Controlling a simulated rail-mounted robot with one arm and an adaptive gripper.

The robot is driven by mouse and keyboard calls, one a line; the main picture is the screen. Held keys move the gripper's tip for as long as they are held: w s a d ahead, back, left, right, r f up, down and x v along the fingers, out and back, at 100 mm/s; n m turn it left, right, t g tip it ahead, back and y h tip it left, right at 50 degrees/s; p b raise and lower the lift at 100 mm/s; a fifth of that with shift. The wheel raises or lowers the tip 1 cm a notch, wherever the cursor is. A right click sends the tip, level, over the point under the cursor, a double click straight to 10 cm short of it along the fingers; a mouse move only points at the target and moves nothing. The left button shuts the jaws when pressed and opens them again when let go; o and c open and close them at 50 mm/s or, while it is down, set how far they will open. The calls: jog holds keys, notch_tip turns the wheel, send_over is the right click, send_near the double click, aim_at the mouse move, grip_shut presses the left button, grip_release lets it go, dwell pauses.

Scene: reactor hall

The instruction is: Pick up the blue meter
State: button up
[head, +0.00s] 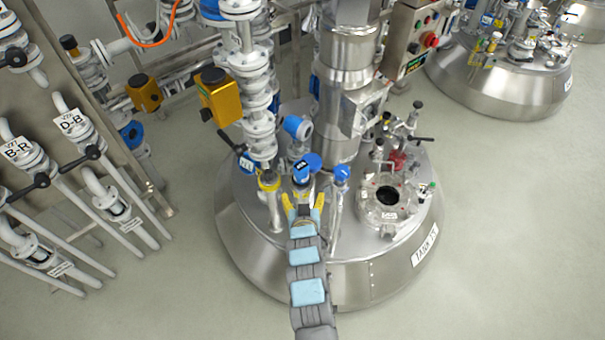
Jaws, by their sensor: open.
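A blue meter (308,163) with a dark marking on its top stands on the metal tank lid (245,205), near the lid's middle. My gripper (303,198) has yellow fingers spread apart, just on the near side of this meter. The fingers look empty. The meter's lower part is close to the fingertips, and I cannot tell whether they touch. Another blue device with a pale round face (297,127) sits behind it, by the white flanged pipe.
A blue-topped fitting (341,174) stands close on the right, and a yellow-collared pipe (269,182) on the left. An open port (387,197) with valves is further right. A thick steel column (346,100) rises behind.

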aim_at(301, 176)
jog(key=shift+x, duration=7.25)
jog(key=shift+w+a, duration=0.15)
jog(key=shift+w, duration=0.05)
jog(key=c, duration=1.4)
jog(key=shift+o, duration=0.2)
